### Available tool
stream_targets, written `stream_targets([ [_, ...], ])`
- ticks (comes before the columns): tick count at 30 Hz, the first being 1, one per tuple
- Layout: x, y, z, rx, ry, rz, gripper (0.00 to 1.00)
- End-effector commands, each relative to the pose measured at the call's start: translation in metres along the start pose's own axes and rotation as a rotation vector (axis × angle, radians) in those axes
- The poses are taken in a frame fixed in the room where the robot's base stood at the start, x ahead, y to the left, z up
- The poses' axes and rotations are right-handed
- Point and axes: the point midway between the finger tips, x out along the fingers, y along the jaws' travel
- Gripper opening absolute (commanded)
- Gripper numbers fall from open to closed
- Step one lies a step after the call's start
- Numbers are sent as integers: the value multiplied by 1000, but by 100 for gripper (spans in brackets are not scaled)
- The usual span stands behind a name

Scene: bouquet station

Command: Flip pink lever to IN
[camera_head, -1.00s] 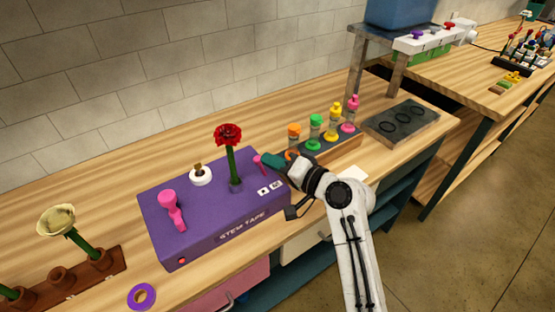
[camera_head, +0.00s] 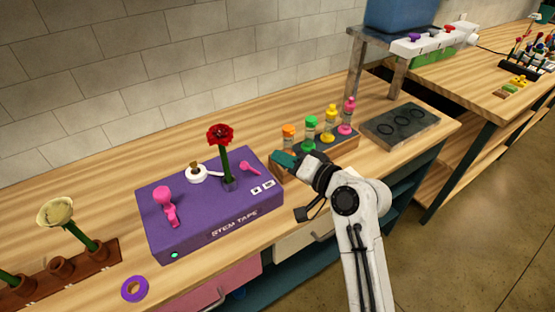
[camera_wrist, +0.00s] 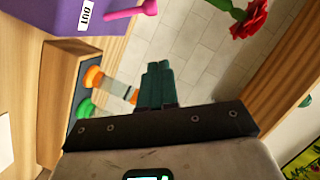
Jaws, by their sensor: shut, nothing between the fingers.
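The purple STEM TAPE box (camera_head: 205,222) sits on the wooden bench. A small pink lever (camera_head: 250,168) is at its right end, leaning left in the head view. Its rounded tip shows in the wrist view (camera_wrist: 148,7), near a white OUT label (camera_wrist: 86,14). Two small white labels (camera_head: 262,188) lie in front of the lever; their text is too small to read in the head view. My gripper (camera_head: 284,158) is shut and empty, just right of the lever and apart from it. Its teal fingers also show in the wrist view (camera_wrist: 157,70). A green light (camera_head: 174,255) shows on the box's front.
A red flower (camera_head: 220,135) stands upright in the box, close left of the lever. A larger pink handle (camera_head: 165,203) and a white tape roll (camera_head: 196,173) are on the box. A rack with several coloured-cap bottles (camera_head: 320,142) stands just beyond my gripper.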

Motion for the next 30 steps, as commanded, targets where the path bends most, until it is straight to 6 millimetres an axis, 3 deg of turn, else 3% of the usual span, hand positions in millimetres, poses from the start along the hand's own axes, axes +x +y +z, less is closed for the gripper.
stream_targets([
  [6,-41,2,3,0,-1,-1,0],
  [12,-69,0,2,2,-2,0,0],
  [18,-79,-2,2,1,-4,-2,0],
  [30,-79,-2,2,1,-4,-1,0],
])
